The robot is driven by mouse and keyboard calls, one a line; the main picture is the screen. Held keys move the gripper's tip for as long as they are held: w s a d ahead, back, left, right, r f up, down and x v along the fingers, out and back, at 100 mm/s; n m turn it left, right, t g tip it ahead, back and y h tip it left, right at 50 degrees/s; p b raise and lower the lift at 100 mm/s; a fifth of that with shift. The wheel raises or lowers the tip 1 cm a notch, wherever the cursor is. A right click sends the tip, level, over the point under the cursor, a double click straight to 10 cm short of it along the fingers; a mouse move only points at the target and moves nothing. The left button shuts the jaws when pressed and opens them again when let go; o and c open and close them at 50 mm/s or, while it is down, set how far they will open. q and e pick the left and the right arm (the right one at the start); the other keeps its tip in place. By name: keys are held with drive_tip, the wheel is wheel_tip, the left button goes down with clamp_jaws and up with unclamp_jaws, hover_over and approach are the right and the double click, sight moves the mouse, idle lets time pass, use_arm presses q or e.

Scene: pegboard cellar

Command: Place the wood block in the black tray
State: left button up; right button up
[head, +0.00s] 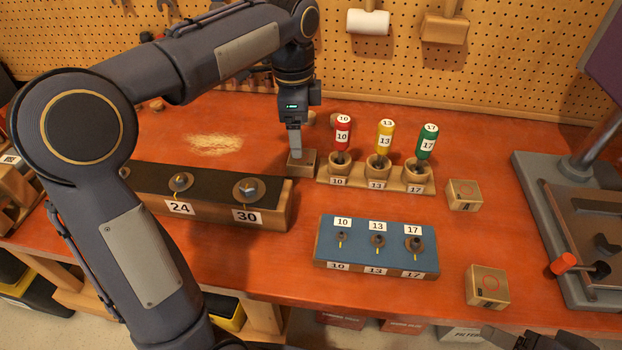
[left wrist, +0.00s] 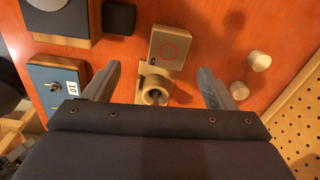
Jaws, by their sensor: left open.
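A small wood block (head: 301,164) stands on the red bench, left of the driver rack. In the left wrist view the fingers (left wrist: 159,72) are spread, with nothing held. A small black square thing (left wrist: 118,17) lies near the block there; I cannot tell if it is the black tray. A dark part, probably my right gripper (head: 503,338), shows at the bottom edge, cut off.
The driver rack (head: 403,185) holds red, yellow and green drivers right beside the block. A black-topped wooden stand (head: 218,185) is to its left, a blue socket board (head: 330,250) in front. A grey machine base (head: 555,230) is far right.

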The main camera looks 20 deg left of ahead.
sight(305, 157)
use_arm(q)
drive_tip(key=shift+w+d+f+m, duration=0.3)
drive_tip(key=shift+w+f, duration=0.1)
drive_tip(key=shift+w, duration=0.1)
drive_tip(key=shift+w+d+f+m, duration=0.15)
drive_tip(key=shift+w+f+m, duration=0.2)
drive_tip(key=shift+w, duration=0.1)
wheel_tip(305, 157, down, 8)
drive_tip(key=shift+s+a+r+b, duration=0.1)
drive_tip(key=shift+r+b, duration=0.1)
drive_tip(key=shift+b, duration=0.65)
use_arm(e)
drive_tip(key=shift+s+f, duration=0.2)
drive_tip(key=shift+f, duration=0.4)
drive_tip(key=shift+s+f, duration=0.15)
drive_tip(key=shift+f, duration=0.45)
use_arm(q)
drive_tip(key=shift+c, duration=0.5)
